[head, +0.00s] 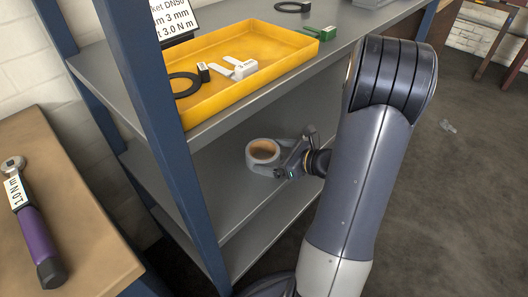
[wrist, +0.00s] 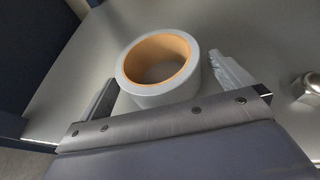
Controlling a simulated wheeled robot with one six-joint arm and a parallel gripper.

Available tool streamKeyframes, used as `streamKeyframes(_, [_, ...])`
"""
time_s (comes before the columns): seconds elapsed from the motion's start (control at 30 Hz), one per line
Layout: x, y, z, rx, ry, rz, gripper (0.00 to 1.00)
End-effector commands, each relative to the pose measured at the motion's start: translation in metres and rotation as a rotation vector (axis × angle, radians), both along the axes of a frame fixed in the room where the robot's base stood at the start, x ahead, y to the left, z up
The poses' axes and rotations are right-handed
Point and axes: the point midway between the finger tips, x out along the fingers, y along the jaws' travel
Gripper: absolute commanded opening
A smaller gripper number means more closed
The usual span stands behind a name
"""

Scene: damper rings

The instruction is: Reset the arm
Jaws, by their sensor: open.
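My gripper (head: 281,152) is over the middle shelf, under the tray level, with its arm coming in from the right. It is open, with one finger on each side of a grey tape roll with an orange-brown core (head: 263,150). In the wrist view, the roll (wrist: 158,62) sits between the fingertips of my gripper (wrist: 165,88). The roll appears to rest on the shelf (head: 222,170).
A yellow tray (head: 262,86) on the shelf above holds a black ring (head: 184,86) and a white tool (head: 240,68). A green item (head: 320,34) lies beside the tray. Blue posts (head: 170,120) frame the shelves. A purple-handled wrench (head: 36,235) lies on the left table.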

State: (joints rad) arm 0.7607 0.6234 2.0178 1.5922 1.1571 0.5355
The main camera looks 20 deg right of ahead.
Motion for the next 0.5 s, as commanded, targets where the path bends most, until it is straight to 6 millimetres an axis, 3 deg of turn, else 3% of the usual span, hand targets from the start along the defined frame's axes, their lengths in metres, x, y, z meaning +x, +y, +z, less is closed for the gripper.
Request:
streamKeyframes(0.23, [-0.034,-0.026,0.019,0.000,0.000,-0.005,1.00])
streamKeyframes(0.5, [-0.053,-0.038,0.026,0.001,0.001,0.000,1.00])
